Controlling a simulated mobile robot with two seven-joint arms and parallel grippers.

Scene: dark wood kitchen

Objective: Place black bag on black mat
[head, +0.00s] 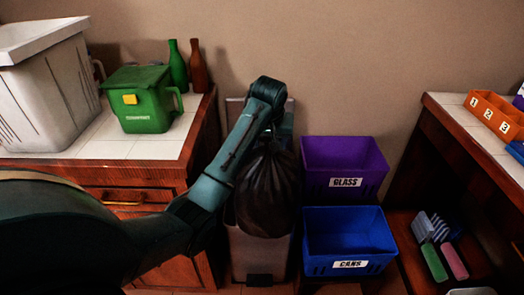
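A black bag (266,195), full and rounded, hangs upright in front of a grey bin (262,258). Its gathered top is directly under the end of my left arm. My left gripper (272,138) points down at that top and appears shut on it; the fingertips are mostly hidden by the bag and the arm. The bag's rounded bottom overlaps the bin's upper front. My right gripper is not in view. No black mat shows in this view.
A purple GLASS crate (344,158) and a blue CANS crate (348,240) stand close right of the bag. A left counter (130,150) holds a green container (143,100), bottles (199,66) and a white bin (48,85). A wooden desk (465,150) stands at right.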

